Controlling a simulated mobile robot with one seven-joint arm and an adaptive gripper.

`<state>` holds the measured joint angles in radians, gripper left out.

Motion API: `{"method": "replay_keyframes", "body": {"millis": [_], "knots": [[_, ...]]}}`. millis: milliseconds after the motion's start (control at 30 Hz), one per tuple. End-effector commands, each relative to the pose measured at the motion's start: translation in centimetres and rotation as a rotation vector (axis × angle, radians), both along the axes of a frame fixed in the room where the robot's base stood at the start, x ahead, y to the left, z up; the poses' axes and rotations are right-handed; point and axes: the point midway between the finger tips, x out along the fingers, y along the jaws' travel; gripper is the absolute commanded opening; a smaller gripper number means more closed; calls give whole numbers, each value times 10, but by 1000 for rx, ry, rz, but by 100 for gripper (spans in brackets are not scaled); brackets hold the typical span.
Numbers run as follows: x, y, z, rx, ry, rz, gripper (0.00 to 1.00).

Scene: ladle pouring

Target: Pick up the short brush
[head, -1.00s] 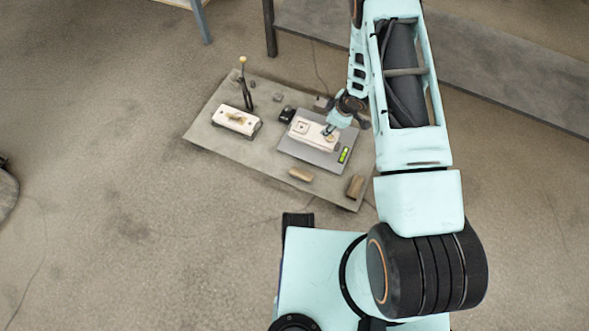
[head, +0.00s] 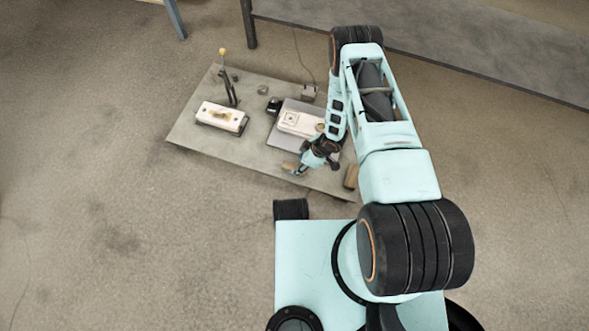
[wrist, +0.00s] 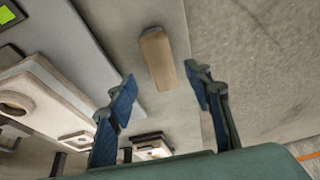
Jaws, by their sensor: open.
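A short wooden block-shaped piece, which I take for the short brush (head: 289,166), lies near the front edge of the grey board; its bristles cannot be made out. In the wrist view the brush (wrist: 158,60) shows ahead, between the lines of my two fingers. My gripper (head: 299,171) is beside and above it in the head view, partly covering it. In the wrist view my gripper (wrist: 160,74) is open with nothing held; the fingers stand apart on either side, and contact cannot be seen.
A second wooden block (head: 351,176) lies at the board's right end. The grey board (head: 190,130) carries a white device (head: 300,120) on a plate, another white box (head: 221,117), and an upright yellow-tipped lever (head: 228,80). Open floor lies in front.

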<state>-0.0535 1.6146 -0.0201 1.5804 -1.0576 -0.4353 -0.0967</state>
Motion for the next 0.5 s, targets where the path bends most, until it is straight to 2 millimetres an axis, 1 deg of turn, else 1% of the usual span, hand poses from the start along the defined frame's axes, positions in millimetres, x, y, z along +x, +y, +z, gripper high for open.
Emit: {"method": "replay_keyframes", "body": {"millis": [300, 400, 500], "knots": [[2, 16, -41, -1, 1, 1, 46], [4, 19, -47, -1, 1, 2, 46], [4, 19, -46, -1, 1, 1, 46]]}}
